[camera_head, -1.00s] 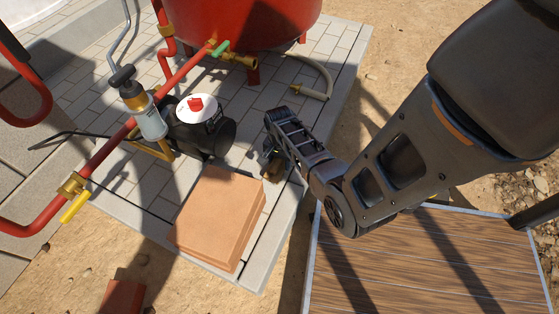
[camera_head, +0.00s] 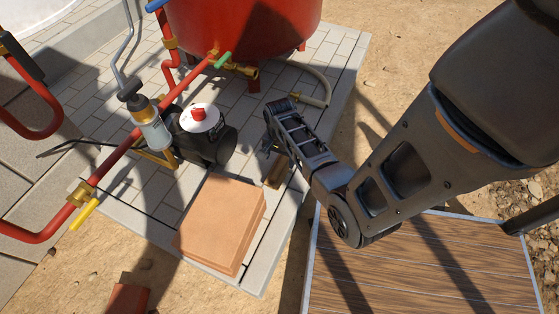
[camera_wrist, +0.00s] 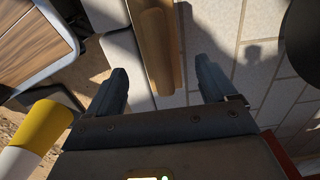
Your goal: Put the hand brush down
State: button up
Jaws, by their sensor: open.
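The hand brush shows as a brown wooden handle (camera_wrist: 155,40) in the wrist view, lying between the two spread fingers of my gripper (camera_wrist: 160,72). A gap shows on both sides, so the fingers do not press on it. The handle seems to rest on the pale paving. In the head view a small brown part of the brush (camera_head: 278,171) shows on the paving beside my gripper (camera_head: 268,150), right of the terracotta block. The brush's bristles cannot be made out, and my arm hides part of the area.
A terracotta block (camera_head: 222,222) lies close left of my gripper. A black pump (camera_head: 210,140), red pipes (camera_head: 110,162) and a red tank (camera_head: 240,25) stand behind it. A wooden-topped surface (camera_head: 420,270) is at the right front.

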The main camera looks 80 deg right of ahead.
notch_tip(320, 180, up, 5)
jog(key=shift+f+p, duration=0.1)
jog(key=shift+p, duration=0.7)
jog(key=s+a+r+n+t+h, duration=0.1)
jog(key=a+r+n+t, duration=0.15)
jog(key=a, duration=0.45)
jog(key=s+a+r+n+t+h, duration=0.1)
jog(key=a+n+t, duration=0.1)
jog(key=a+n, duration=0.3)
jog(key=a+r+n+t+h, duration=0.1)
jog(key=a+r+n+t, duration=0.15)
jog(key=a, duration=0.55)
jog(key=s+a+r+n+t+y, duration=0.1)
jog(key=s+a+r+n+t, duration=0.1)
jog(key=r, duration=0.7)
jog(key=s+a+r+n+t+y, duration=0.1)
jog(key=s+a+r+n+t, duration=0.2)
jog(key=r, duration=0.7)
jog(key=s+a+r+n+t+y, duration=0.1)
jog(key=s+a+r+n+t, duration=0.2)
jog(key=a+r+n, duration=0.2)
notch_tip(320, 180, up, 4)
jog(key=shift+a+r+n, duration=0.15)
jog(key=shift+a+n, duration=0.15)
jog(key=shift+a, duration=0.75)
